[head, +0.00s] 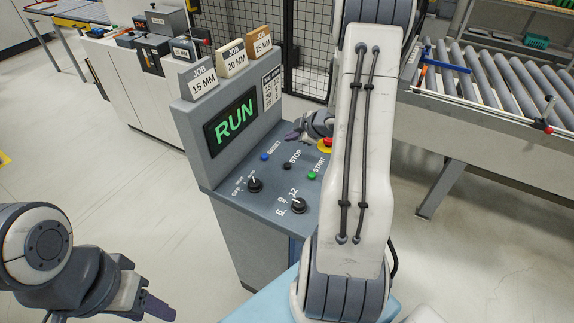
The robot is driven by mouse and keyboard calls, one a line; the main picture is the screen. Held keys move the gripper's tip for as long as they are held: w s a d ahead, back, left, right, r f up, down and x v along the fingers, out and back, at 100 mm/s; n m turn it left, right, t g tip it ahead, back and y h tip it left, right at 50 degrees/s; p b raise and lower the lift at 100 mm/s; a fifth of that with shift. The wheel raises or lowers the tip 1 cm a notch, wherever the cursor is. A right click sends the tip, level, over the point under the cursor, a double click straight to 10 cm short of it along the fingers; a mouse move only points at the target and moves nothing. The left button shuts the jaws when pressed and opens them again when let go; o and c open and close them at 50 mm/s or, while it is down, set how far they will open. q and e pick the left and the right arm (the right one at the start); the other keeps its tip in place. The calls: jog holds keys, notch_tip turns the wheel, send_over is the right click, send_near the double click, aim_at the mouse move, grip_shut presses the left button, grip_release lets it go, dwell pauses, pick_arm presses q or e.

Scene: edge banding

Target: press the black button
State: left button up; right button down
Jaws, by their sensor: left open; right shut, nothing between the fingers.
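The black button (287,166) is a small round button by the STOP label on the grey sloping control panel (228,180). It sits between the blue RESET button (264,157) and the green START button (312,175). My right gripper (291,137) is shut and empty, over the far side of the panel, just beyond the STOP label in the picture. It appears apart from the black button; its height above the panel is hard to tell. My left gripper (158,306) is open and empty at the lower left, away from the console.
A red emergency stop (326,143) is partly covered by my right arm. Two black knobs (255,184) (298,205) sit nearer. The screen (234,121) reads RUN, below job cards for 15, 20 and 25 MM.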

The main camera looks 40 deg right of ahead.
jog(key=b, duration=0.8)
send_over(290, 168)
notch_tip(290, 168, down, 7)
jog(key=shift+d+f, duration=0.1)
jog(key=shift+f, duration=0.1)
jog(key=shift+f+b, duration=0.3)
jog(key=shift+f, duration=0.4)
dwell(0.9)
jog(key=shift+f, duration=0.4)
jog(key=shift+f+b, duration=0.5)
jog(key=shift+b, duration=0.1)
dwell(0.4)
jog(key=shift+r, duration=0.1)
jog(key=shift+r+p, duration=0.8)
jog(key=shift+p, duration=0.15)
